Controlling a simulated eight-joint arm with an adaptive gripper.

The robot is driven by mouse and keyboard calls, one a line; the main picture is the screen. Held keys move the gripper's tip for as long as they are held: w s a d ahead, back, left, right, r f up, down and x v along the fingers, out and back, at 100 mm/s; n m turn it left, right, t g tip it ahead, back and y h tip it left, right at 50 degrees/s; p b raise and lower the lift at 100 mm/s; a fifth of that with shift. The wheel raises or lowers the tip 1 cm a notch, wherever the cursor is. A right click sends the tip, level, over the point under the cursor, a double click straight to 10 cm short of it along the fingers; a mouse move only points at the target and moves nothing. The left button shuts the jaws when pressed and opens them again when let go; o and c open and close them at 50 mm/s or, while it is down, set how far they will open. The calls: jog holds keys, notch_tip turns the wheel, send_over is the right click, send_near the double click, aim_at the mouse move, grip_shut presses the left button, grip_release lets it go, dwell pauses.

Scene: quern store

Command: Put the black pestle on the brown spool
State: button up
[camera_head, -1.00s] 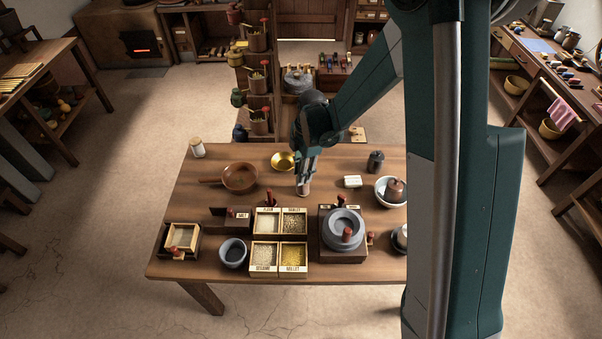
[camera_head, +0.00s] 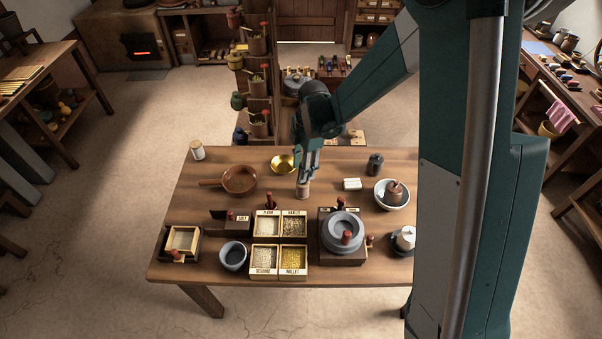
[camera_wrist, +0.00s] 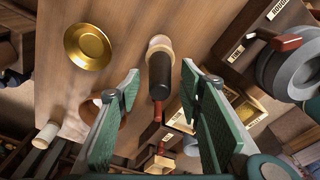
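In the head view the spool (camera_head: 303,191) stands on the table just below my gripper (camera_head: 307,170). The fingers hide most of the pestle there. My gripper is open around the pestle.
A gold bowl (camera_head: 283,163) and a brown pan (camera_head: 240,179) are on the left. A white block (camera_head: 352,184), a dark jar (camera_head: 375,163) and a white bowl (camera_head: 380,194) are on the right. Grain boxes (camera_head: 266,270) and a grey quern (camera_head: 343,228) stand in front.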

jog(key=r, duration=0.5)
jog(key=d+r, duration=0.1)
jog(key=r, duration=0.2)
jog(key=shift+w+p, duration=0.25)
jog(key=shift+p, duration=0.05)
dwell(0.5)
jog(key=shift+s+d+r, duration=0.15)
jog(key=shift+d+r, duration=0.05)
jog(key=shift+r, duration=0.2)
jog(key=s+d+r+m+t, duration=0.3)
jog(key=s+d+r+m, duration=0.75)
jog(key=r, duration=0.35)
jog(key=s+d+r+m+t, duration=0.2)
jog(key=s+d+m, duration=0.3)
jog(key=s, duration=0.3)
jog(key=s+d+r+m+t+h, duration=0.1)
jog(key=s+d+r+m+t, duration=0.1)
jog(key=s+d+m, duration=0.3)
jog(key=s+m, duration=0.3)
jog(key=shift+d+r+t, duration=0.2)
jog(key=shift+r+t, duration=0.05)
jog(key=shift+t, duration=0.15)
